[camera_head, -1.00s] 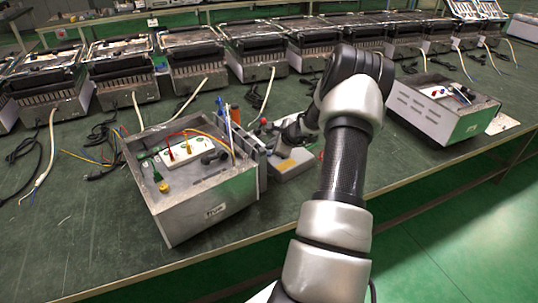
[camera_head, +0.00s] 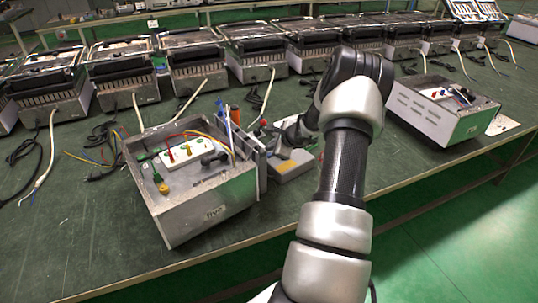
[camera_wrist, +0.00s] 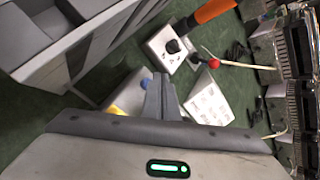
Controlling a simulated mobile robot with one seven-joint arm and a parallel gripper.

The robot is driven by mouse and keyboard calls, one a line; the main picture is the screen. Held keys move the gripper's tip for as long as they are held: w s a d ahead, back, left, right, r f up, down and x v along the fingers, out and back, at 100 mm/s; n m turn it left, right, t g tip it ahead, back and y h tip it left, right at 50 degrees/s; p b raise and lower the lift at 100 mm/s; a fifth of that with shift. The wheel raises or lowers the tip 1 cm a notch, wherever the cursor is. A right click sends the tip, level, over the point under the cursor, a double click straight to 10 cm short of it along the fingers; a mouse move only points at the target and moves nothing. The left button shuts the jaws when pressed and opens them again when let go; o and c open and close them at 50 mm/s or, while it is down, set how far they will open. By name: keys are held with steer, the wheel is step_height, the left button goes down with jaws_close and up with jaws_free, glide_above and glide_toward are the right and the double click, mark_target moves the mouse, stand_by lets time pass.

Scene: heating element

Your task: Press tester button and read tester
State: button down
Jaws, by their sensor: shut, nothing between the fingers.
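The tester appears to be the small grey box (camera_head: 298,168) with a yellow patch, on the green bench beside the open metal box. In the wrist view its grey top, the yellow patch (camera_wrist: 117,111) and a blue round button (camera_wrist: 146,84) show partly behind my gripper. My gripper (camera_wrist: 162,80) is shut and empty, its fingertips close beside the blue button. I cannot tell whether they touch it. In the head view my gripper (camera_head: 284,140) is small and partly hidden by my own arm, just above the tester. No tester reading is legible.
An open metal box (camera_head: 212,216) with coloured wires stands left of the tester. An orange-handled tool (camera_wrist: 214,12), a white socket block (camera_wrist: 160,46) and a red-tipped rod (camera_wrist: 214,64) are close by. A second metal box (camera_head: 430,115) stands right. Several heaters line the back.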

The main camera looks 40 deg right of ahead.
mark_target(271, 158)
steer(key=shift+f, duration=0.1)
stand_by(0.7)
steer(key=shift+f+b, duration=0.35)
steer(key=shift+b, duration=0.35)
steer(key=shift+f+b, duration=0.45)
steer(key=shift+b, duration=0.15)
stand_by(0.4)
steer(key=shift+r, duration=0.15)
steer(key=shift+r+p, duration=0.55)
steer(key=shift+r, duration=0.2)
step_height(271, 158, up, 5)
steer(key=p, duration=0.3)
stand_by(0.4)
stand_by(0.7)
